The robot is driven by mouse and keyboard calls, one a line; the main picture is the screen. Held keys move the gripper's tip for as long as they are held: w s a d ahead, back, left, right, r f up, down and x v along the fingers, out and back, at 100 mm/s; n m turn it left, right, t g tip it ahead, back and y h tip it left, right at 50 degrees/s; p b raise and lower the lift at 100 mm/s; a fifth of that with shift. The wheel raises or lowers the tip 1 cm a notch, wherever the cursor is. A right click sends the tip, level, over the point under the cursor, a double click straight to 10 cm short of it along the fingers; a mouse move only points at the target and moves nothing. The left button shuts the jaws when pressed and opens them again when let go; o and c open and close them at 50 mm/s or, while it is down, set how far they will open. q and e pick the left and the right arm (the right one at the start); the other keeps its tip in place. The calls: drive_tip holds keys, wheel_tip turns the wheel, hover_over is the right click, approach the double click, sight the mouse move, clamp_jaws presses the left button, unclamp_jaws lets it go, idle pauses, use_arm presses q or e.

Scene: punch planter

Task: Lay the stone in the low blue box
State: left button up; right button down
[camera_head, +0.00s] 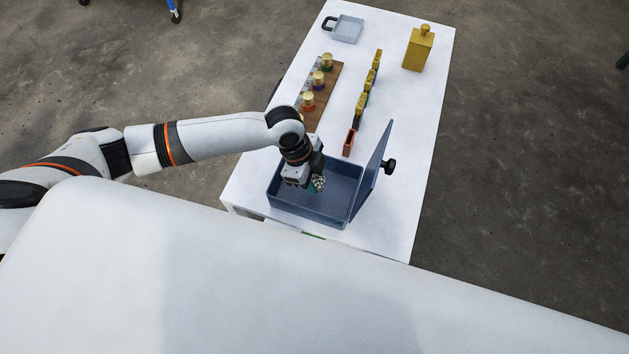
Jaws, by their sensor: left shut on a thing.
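The low blue box (289,212) stands near the front of the white table. Its lid (372,171) stands open on the right, with a black knob on its outer side. My left gripper (312,187) points down over the inside of the box. It is shut on a small speckled, greyish stone (319,182). I cannot tell whether the stone touches the box floor. Part of the box's interior is hidden behind my left gripper and arm. My right gripper is not in view.
A wooden rack (327,100) with several gold-topped pieces stands behind the box. A row of yellow pieces (369,80) and a red-brown piece (349,142) stand to its right.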

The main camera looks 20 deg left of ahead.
use_arm(q)
drive_tip(key=shift+w+f, duration=0.2)
drive_tip(key=shift+f, duration=2.05)
drive_tip(key=o, duration=1)
drive_tip(key=shift+f, duration=0.1)
drive_tip(key=v, duration=1.2)
drive_tip(key=shift+s, duration=0.1)
